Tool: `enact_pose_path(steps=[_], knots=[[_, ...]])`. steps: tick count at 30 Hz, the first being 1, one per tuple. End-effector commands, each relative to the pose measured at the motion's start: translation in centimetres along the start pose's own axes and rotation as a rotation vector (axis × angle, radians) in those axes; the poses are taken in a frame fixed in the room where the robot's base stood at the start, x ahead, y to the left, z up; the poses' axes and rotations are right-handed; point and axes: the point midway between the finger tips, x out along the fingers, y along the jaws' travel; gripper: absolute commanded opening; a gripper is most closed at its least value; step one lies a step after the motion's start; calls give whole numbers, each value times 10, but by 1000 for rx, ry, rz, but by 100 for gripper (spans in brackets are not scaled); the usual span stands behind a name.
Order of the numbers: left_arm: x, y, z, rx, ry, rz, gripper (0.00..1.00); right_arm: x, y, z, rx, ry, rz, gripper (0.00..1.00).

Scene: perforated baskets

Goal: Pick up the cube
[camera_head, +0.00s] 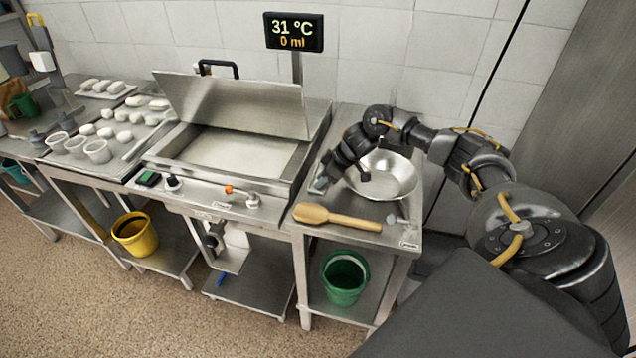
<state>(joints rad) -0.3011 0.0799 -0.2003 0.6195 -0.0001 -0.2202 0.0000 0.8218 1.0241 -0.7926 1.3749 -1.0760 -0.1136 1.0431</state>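I cannot make out a cube anywhere in the head view. My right gripper (343,179) is over the right-hand steel counter, at the left side of a shiny round metal bowl (398,178). Its fingers look spread apart, with nothing visible between them. One finger overlaps the bowl's left rim in the picture; I cannot tell whether it touches. My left gripper is out of view.
A wooden paddle (338,217) lies at the counter's front edge. Left of it stands a steel cooker (222,182) with a raised lid (238,105). A green bucket (345,278) and a yellow bucket (135,234) stand on lower shelves.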

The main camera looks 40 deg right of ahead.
Motion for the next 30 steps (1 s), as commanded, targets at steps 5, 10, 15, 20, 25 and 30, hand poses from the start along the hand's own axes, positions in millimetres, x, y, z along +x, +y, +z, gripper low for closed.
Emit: enact_pose_path(steps=[5, 10, 15, 20, 25, 30], knots=[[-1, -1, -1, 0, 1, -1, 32, 8, 0, 1, -1, -1, 1, 26], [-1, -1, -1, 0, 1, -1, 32, 8, 0, 1, -1, -1, 1, 24], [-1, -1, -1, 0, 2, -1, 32, 7, 0, 1, -1, -1, 1, 1], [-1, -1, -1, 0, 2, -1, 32, 7, 0, 1, -1, -1, 0, 0], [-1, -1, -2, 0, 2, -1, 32, 7, 0, 1, -1, -1, 0, 0], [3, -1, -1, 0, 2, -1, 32, 2, 0, -4, -1, 2, 1, 0]])
